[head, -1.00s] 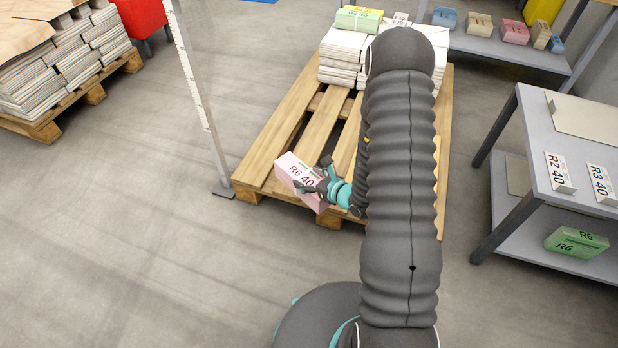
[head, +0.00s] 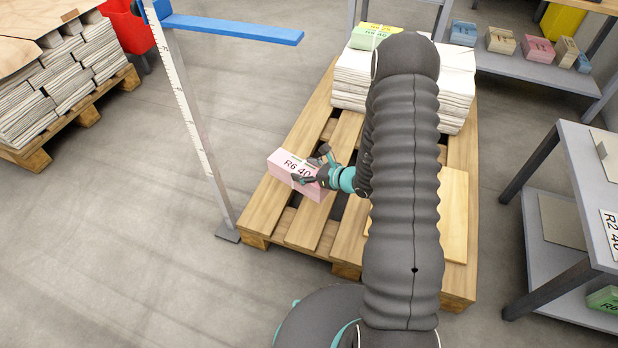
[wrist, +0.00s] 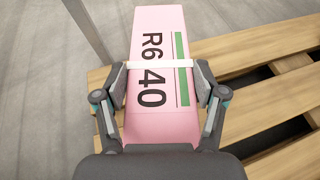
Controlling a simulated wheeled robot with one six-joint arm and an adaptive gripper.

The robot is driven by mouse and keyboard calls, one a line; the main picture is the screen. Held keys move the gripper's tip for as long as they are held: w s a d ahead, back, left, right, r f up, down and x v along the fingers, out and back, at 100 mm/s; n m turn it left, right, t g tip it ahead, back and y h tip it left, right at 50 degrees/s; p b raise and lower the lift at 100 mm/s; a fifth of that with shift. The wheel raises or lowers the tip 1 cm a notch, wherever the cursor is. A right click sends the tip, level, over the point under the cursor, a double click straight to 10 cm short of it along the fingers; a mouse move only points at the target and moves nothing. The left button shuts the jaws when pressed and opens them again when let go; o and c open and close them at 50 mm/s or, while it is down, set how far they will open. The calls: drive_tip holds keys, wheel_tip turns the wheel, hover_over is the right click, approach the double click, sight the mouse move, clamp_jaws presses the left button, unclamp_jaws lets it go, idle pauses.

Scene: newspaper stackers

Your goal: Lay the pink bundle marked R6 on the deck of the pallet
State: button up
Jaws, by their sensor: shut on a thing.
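The pink bundle (head: 292,171) marked R6 40 is in my gripper (head: 316,172), over the near left part of the wooden pallet (head: 262,212). In the wrist view the pink bundle (wrist: 160,28) has a white strap and a green stripe, and my gripper's fingers (wrist: 162,92) press on both its sides. Pallet slats (wrist: 255,75) lie below and to the right. I cannot tell whether the bundle touches the slats. My arm hides part of the pallet's middle.
White stacks (head: 362,75) with a green and yellow bundle (head: 372,36) on top fill the pallet's far end. A pole (head: 195,125) with a blue arm (head: 235,28) stands close to its left side. A grey table (head: 575,165) stands right.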

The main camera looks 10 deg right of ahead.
sight(308, 164)
drive_tip(key=w, duration=0.1)
drive_tip(key=w+n+g+y, duration=0.1)
drive_tip(key=w+d+f, duration=0.1)
drive_tip(key=shift+n+b, duration=0.3)
drive_tip(key=shift+n, duration=0.1)
drive_tip(key=shift+w+d+f+n+g+y, duration=0.4)
drive_tip(key=shift+w+d+n+g+y, duration=0.3)
drive_tip(key=shift+w+g, duration=0.15)
drive_tip(key=shift+s+b, duration=0.15)
drive_tip(key=shift+b, duration=0.35)
drive_tip(key=shift+f+b, duration=3.15)
drive_tip(key=shift+f, duration=0.75)
drive_tip(key=shift+f+b, duration=0.45)
drive_tip(key=shift+f, duration=0.1)
drive_tip(key=o, duration=1.9)
drive_tip(key=shift+c, duration=0.2)
drive_tip(key=shift+o, duration=0.2)
